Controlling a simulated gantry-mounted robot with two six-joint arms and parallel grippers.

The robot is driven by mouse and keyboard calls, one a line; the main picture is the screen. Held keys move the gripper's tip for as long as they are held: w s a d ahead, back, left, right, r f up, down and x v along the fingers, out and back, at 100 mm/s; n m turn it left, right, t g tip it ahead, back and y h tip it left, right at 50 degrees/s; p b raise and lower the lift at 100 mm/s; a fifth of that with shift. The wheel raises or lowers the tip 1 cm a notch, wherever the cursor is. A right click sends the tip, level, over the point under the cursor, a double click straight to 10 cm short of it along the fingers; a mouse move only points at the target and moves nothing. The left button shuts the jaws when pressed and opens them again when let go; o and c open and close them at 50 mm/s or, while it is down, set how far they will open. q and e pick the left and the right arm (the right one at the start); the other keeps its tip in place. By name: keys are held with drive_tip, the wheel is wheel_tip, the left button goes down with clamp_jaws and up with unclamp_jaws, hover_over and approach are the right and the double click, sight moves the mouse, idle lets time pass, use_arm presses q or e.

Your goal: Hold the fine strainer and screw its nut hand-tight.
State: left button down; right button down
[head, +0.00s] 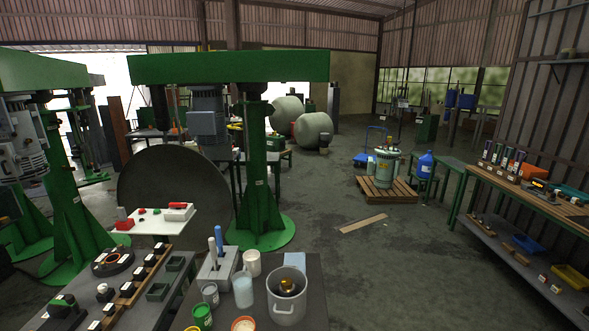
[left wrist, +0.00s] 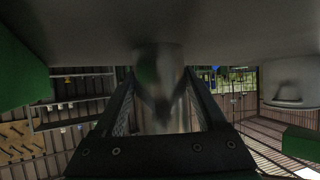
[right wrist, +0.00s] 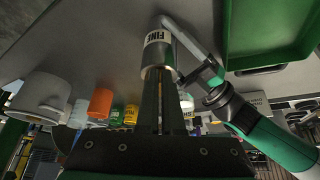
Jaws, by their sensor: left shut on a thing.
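The fine strainer (right wrist: 158,48) is a metal cylinder with a white band reading "FINE" in the right wrist view. It also shows, blurred and with no readable label, as a shiny cylinder (left wrist: 162,105) in the left wrist view. My left gripper (left wrist: 160,85) is shut on it there. My right gripper (right wrist: 161,92) has its two fingers close together at the lower end of the labelled cylinder in the picture. I cannot tell whether they touch it or close on anything. I cannot make out the nut. Neither gripper shows in the head view.
A grey work surface fills the top of both wrist views. A green tray (right wrist: 262,45) is to the right of the strainer in the right wrist view. A white vessel (right wrist: 40,98), an orange cup (right wrist: 101,103) and small cups are to the left. The head view shows a metal pot (head: 287,308).

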drive_tip(key=shift+s+a, duration=0.1)
idle(0.3)
wheel_tip(320, 180, up, 6)
drive_tip(key=shift+s+d, duration=0.15)
drive_tip(key=shift+d, duration=0.15)
idle(0.4)
drive_tip(key=shift+r, duration=0.15)
wheel_tip(320, 180, down, 6)
drive_tip(key=shift+d, duration=0.15)
idle(0.5)
drive_tip(key=shift+w+a, duration=0.35)
drive_tip(key=shift+a, duration=0.1)
idle(0.8)
drive_tip(key=shift+s+a, duration=0.1)
drive_tip(key=shift+a, duration=0.1)
idle(0.3)
drive_tip(key=shift+s+d, duration=0.1)
drive_tip(key=shift+d, duration=0.05)
